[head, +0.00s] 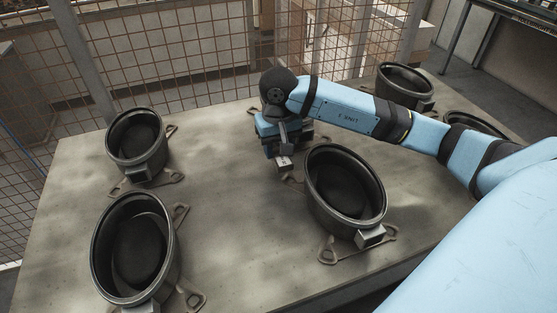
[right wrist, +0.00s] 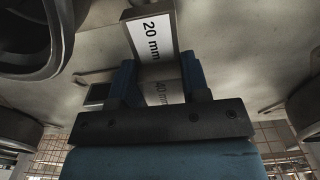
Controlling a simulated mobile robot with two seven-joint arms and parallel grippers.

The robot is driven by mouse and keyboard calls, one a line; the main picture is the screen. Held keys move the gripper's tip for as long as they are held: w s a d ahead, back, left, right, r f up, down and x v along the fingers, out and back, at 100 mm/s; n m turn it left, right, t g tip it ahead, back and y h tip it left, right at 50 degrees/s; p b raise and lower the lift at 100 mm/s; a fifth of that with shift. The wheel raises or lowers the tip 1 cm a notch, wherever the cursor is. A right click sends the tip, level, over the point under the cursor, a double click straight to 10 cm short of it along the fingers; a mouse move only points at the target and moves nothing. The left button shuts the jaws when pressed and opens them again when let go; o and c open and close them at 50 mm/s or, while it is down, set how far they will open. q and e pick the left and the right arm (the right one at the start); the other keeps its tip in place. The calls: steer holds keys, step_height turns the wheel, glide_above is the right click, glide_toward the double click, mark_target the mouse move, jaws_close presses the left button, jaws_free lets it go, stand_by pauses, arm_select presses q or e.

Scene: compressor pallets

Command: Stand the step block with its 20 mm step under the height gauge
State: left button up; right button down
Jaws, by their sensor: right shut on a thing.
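The grey step block (right wrist: 135,37) is between the two fingers of my right gripper (right wrist: 158,74) in the right wrist view. Its white "20 mm" label faces the camera beyond the fingertips, and a "40 mm" label shows partly between the fingers. In the head view my right gripper (head: 284,142) points down over the middle of the table and is shut on the block (head: 284,164). I cannot tell whether the block touches the table. I cannot make out the height gauge for certain; dark parts beside the gripper are partly hidden by it. My left gripper is not in view.
Black round housings stand on the table (head: 225,240): two at left (head: 137,143) (head: 133,249), one right of the gripper (head: 345,190), others behind my right arm (head: 405,86). Flat brackets lie by their bases. A mesh fence (head: 180,45) runs behind. The table's centre-left is clear.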

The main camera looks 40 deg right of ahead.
mark_target(278, 161)
steer(key=shift+f, duration=2.15)
steer(key=shift+f+b, duration=0.1)
steer(key=shift+b, duration=0.2)
steer(key=c, duration=1)
jaws_free()
steer(key=shift+f, duration=0.15)
steer(key=shift+c, duration=0.2)
steer(key=o, duration=0.4)
steer(key=shift+o, duration=0.2)
